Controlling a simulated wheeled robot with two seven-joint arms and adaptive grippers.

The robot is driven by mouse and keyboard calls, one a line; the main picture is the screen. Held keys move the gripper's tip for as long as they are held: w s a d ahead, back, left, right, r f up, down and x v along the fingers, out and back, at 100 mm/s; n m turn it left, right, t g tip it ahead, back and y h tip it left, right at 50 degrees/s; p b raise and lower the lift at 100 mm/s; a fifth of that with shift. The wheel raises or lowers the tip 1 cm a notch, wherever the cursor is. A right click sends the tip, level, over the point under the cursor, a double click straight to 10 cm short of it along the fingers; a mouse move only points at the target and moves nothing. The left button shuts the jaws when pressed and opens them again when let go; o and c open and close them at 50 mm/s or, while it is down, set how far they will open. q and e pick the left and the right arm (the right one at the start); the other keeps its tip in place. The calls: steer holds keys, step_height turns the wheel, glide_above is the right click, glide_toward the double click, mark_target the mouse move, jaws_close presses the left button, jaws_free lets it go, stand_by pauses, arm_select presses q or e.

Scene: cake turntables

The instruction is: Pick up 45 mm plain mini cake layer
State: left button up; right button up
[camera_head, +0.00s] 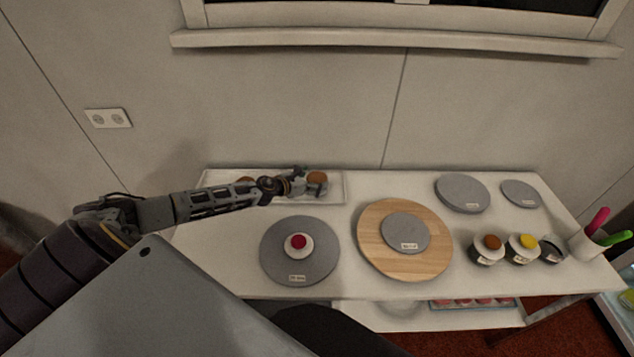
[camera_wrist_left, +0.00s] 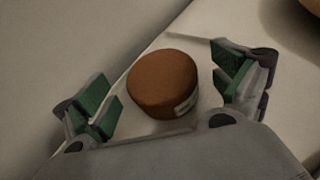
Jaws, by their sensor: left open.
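A brown round cake layer (camera_head: 317,178) sits on the white tray (camera_head: 338,198) at the back left of the table. In the left wrist view the same brown layer (camera_wrist_left: 162,84) has a small white label on its side, too blurred to read. My left gripper (camera_head: 300,182) is at the layer's left side in the head view. In the left wrist view the gripper (camera_wrist_left: 170,92) is open, with green-padded fingers on either side of the layer and gaps between. Another brown piece (camera_head: 243,181) is partly hidden behind my left arm. My right gripper is out of view.
A grey turntable (camera_head: 276,262) carries a small white item with a red top. A wooden board (camera_head: 376,248) holds a grey disc. Two grey discs (camera_head: 462,193) lie at the back right. Small coloured pots (camera_head: 487,251) and a cup of tools (camera_head: 585,245) stand at the right.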

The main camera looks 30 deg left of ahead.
mark_target(313, 179)
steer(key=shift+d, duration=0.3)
arm_select(q)
steer(key=c, duration=1.1)
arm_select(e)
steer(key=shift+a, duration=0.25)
arm_select(q)
steer(key=shift+r, duration=0.1)
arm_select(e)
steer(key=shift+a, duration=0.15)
arm_select(q)
step_height(313, 179, up, 8)
steer(key=p, duration=0.3)
steer(key=shift+r+p, duration=0.35)
steer(key=shift+r, duration=0.6)
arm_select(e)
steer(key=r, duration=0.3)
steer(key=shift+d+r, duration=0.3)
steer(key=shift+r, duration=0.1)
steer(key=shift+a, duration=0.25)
